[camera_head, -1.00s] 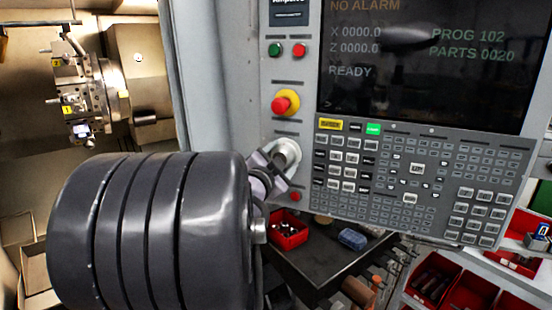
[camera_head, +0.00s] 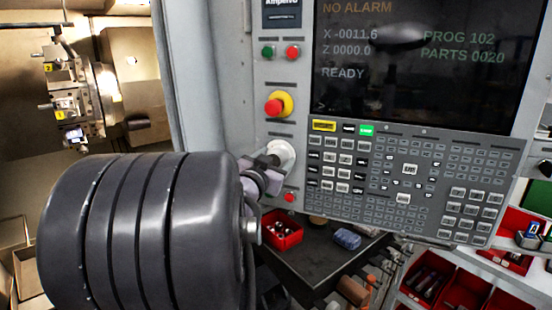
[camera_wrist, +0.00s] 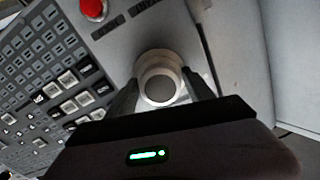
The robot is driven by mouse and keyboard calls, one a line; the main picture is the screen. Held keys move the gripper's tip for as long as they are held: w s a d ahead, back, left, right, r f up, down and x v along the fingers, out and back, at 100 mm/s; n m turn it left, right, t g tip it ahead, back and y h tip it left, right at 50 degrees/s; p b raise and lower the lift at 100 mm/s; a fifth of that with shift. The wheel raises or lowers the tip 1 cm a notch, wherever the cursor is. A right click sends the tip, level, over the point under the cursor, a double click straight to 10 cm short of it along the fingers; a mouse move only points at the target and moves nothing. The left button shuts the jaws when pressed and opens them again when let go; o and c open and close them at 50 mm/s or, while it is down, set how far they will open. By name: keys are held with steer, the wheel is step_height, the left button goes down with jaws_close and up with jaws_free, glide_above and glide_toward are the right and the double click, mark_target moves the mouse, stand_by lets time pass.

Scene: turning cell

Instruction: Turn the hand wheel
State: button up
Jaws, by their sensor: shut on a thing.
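The hand wheel (camera_head: 284,151) is a pale round knob on the grey control panel, below the red emergency stop button. In the wrist view the hand wheel (camera_wrist: 160,82) shows as a pale ring with a grey centre between my two dark fingers. My gripper (camera_head: 268,168) is shut on the hand wheel, with a finger on each side of it. My dark, ribbed arm hides part of the view at lower left. The screen (camera_head: 420,65) reads X -0011.6, Z 0000.0, NO ALARM and READY.
The emergency stop (camera_head: 276,105) sits just above the hand wheel, and a small red button (camera_head: 289,197) just below. The keypad (camera_head: 410,180) is close on the right. A red bin (camera_head: 281,230) stands on a dark tray underneath. The lathe turret (camera_head: 75,95) is at left.

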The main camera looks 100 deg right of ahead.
steer(key=shift+n+p, duration=0.65)
steer(key=shift+n, duration=1.45)
steer(key=o, duration=1.1)
steer(key=shift+w, duration=0.1)
steer(key=v, duration=1.7)
steer(key=shift+p, duration=0.4)
steer(key=shift+w+a, duration=0.1)
steer(key=shift+w, duration=0.1)
